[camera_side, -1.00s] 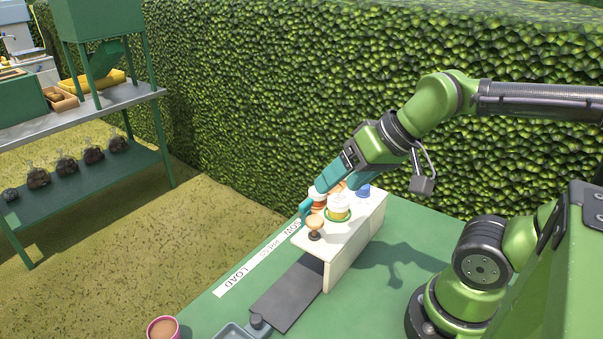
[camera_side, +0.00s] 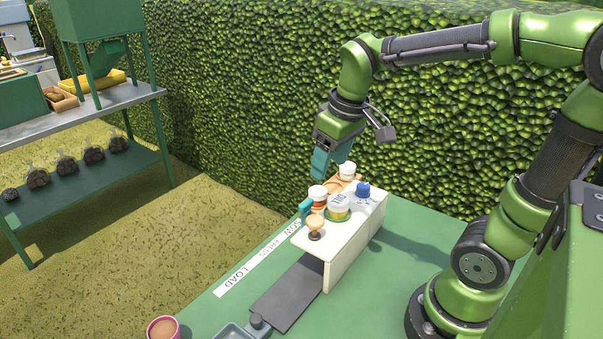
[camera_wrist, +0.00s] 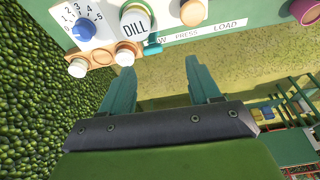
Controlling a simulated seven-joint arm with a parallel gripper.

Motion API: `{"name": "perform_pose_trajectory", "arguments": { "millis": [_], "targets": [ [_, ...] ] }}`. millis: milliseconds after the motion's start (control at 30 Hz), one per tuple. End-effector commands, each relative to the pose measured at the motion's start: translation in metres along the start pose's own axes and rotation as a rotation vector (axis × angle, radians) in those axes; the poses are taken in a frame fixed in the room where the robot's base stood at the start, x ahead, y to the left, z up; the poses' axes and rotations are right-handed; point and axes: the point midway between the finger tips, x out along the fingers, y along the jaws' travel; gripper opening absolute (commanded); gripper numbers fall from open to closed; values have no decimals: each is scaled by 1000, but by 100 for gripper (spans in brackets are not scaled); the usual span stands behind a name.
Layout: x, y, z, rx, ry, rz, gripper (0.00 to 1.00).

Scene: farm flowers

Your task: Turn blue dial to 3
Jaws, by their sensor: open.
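The blue dial (camera_side: 363,189) sits on top of the white box at its far right end. In the wrist view the blue dial (camera_wrist: 84,30) is at the upper left, with printed numbers 1 to 5 around it; I cannot tell which one it points to. My gripper (camera_side: 321,163) points down above the far left side of the box, apart from the dial. In the wrist view my gripper (camera_wrist: 164,78) shows two teal fingers spread apart with nothing between them.
The white box (camera_side: 345,262) also carries a jar labelled DILL (camera_wrist: 135,22), a wooden knob (camera_side: 315,227) and a teal lever (camera_side: 305,207). White-capped jars (camera_side: 347,170) stand behind it. A hedge (camera_side: 250,110) rises behind the green table (camera_side: 410,250).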

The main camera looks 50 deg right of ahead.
Motion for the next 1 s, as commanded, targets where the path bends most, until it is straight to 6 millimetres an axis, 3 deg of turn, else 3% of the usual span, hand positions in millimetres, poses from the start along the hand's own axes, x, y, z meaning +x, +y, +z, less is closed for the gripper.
{"name": "perform_pose_trajectory", "arguments": {
  "millis": [200,400,500,667,1000],
  "targets": [
    [6,60,-42,-463,-362,127,62],
    [-16,83,-55,-741,-548,113,62],
    [-25,84,-52,-815,-582,88,62],
    [-22,83,-46,-866,-599,57,62],
    [29,100,-17,-865,-600,54,62]
  ]
}}
